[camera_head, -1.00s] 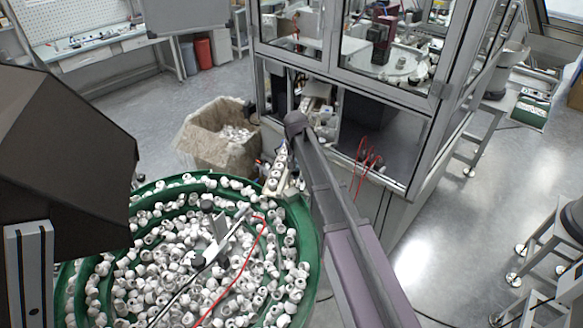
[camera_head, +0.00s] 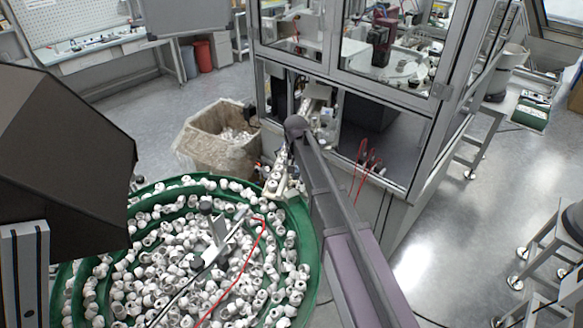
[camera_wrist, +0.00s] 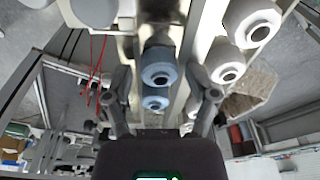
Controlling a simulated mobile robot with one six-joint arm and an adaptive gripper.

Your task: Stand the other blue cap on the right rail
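In the wrist view two blue caps, an upper one (camera_wrist: 160,68) and a lower one (camera_wrist: 155,98), sit close together on a pale rail (camera_wrist: 160,22) with their round openings facing the camera. My gripper (camera_wrist: 159,80) is open, with one finger on each side of the blue caps. Gaps show between the fingers and the caps; I cannot tell whether either finger touches. White caps (camera_wrist: 250,22) line another rail to the right in this view. In the head view my arm hides the gripper, and the blue caps cannot be made out.
The green feeder bowl (camera_head: 309,235) full of white caps fills the lower left of the head view. A lined bin (camera_head: 205,150) stands behind it. The glass-walled machine frame (camera_head: 350,85) rises close beyond my arm, with red cables (camera_head: 362,165). Open floor lies to the right.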

